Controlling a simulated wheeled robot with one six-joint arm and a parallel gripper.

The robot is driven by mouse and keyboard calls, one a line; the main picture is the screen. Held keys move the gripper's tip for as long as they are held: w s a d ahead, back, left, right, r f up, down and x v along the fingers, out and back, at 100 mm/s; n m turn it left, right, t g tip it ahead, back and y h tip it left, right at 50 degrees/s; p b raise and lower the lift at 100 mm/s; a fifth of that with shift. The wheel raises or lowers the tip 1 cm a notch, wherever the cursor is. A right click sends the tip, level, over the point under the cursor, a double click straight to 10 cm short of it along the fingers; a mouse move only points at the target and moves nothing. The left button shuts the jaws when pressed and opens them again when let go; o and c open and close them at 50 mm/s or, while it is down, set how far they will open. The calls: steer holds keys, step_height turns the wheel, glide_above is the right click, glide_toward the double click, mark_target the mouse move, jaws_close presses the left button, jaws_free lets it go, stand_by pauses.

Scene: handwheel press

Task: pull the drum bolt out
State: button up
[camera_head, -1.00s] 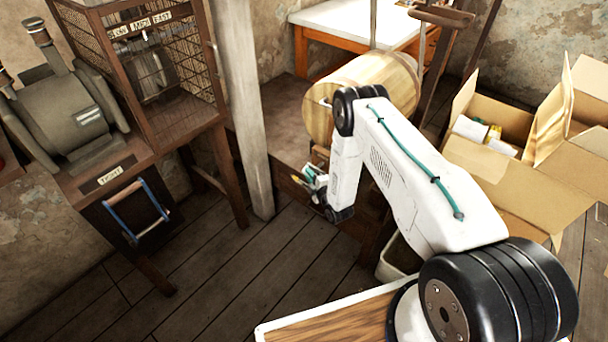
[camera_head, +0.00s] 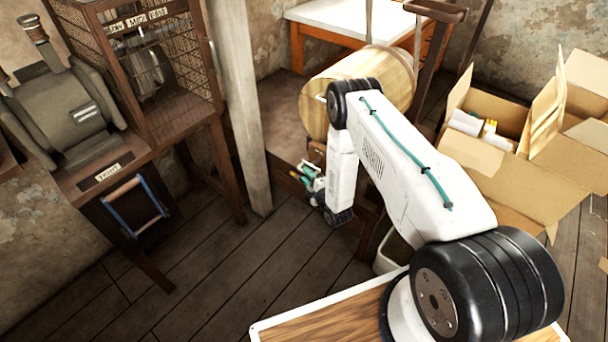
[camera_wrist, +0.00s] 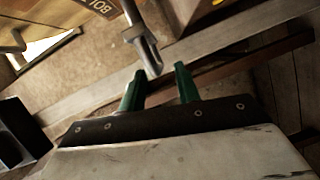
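A wooden drum (camera_head: 345,92) lies on its side on a low wooden stand, right of the post in the head view. My gripper (camera_head: 300,172) is in front of the stand, below the drum. In the wrist view its two green fingers (camera_wrist: 160,72) are apart, with no object clamped. A grey metal rod with a collar (camera_wrist: 139,34), which looks like the drum bolt, points down between and just beyond the fingertips. I cannot tell whether they touch it. A label (camera_wrist: 101,8) reading "BOL" is partly cut off near it. The bolt cannot be made out in the head view.
A wooden post (camera_head: 238,110) stands left of the drum. Further left is a bench with a grey machine (camera_head: 65,115) and a mesh cage (camera_head: 150,70). Open cardboard boxes (camera_head: 500,130) stand on the right. The plank floor (camera_head: 215,270) in front is clear.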

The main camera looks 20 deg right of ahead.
steer(key=s, duration=0.5)
steer(key=shift+s+d+r, duration=0.15)
steer(key=shift+d+r, duration=0.05)
steer(key=shift+d, duration=0.2)
